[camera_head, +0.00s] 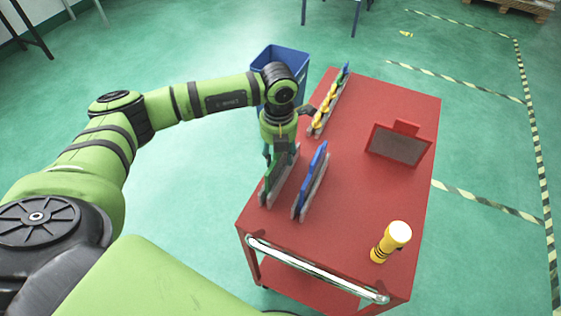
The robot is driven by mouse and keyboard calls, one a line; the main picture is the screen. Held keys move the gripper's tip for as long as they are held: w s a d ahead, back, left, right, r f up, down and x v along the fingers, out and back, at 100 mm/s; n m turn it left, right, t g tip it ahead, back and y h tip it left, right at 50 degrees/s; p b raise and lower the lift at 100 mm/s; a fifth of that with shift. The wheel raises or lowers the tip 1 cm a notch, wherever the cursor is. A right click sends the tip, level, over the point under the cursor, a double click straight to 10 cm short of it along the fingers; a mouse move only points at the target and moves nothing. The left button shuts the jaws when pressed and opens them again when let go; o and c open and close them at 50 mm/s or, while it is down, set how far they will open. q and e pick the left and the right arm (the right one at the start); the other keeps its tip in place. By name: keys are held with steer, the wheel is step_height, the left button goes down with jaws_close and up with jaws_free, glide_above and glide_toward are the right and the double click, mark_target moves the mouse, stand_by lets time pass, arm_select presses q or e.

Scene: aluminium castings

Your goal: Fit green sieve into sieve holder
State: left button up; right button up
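The green sieve (267,184) stands upright along the near left edge of the red cart, at a grey slotted sieve holder (282,186). Its lower edge seems to be in or right beside the holder; I cannot tell which. My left gripper (279,156) points down at the top of the green sieve, and it hides part of the sieve and holder. Its fingertips are too small and covered to show whether they grip the sieve. My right gripper is not in view.
The red cart (365,100) also carries a blue sieve (314,168) in a holder, a far holder with yellow pieces (324,112), a red-framed sieve (397,146) and a yellow-white bottle (391,241). A blue bin (283,54) stands behind. The cart's middle is clear.

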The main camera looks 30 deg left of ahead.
arm_select(q)
jaws_close()
steer(key=shift+r, duration=0.1)
